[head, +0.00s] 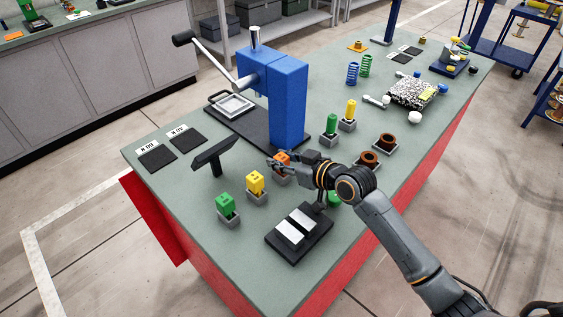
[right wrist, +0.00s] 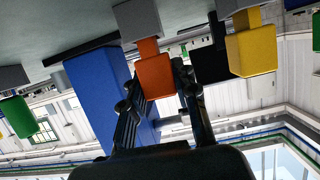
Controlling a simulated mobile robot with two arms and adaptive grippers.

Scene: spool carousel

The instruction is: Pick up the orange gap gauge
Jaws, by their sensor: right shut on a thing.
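The orange gap gauge (head: 283,157) stands in its small grey holder among the blocks near the middle of the table. My right gripper (head: 279,164) comes in from the right and is shut on it. In the right wrist view, which looks upside down, the orange gauge (right wrist: 155,76) sits between the two fingers, its neck still at the grey holder (right wrist: 137,19). The fingers partly cover the gauge in the head view. My left gripper is not in view.
A yellow gauge (head: 256,182) and a green gauge (head: 225,202) stand in holders close by. The blue press (head: 288,105) rises behind my gripper. A black tray with light plates (head: 278,246) lies in front.

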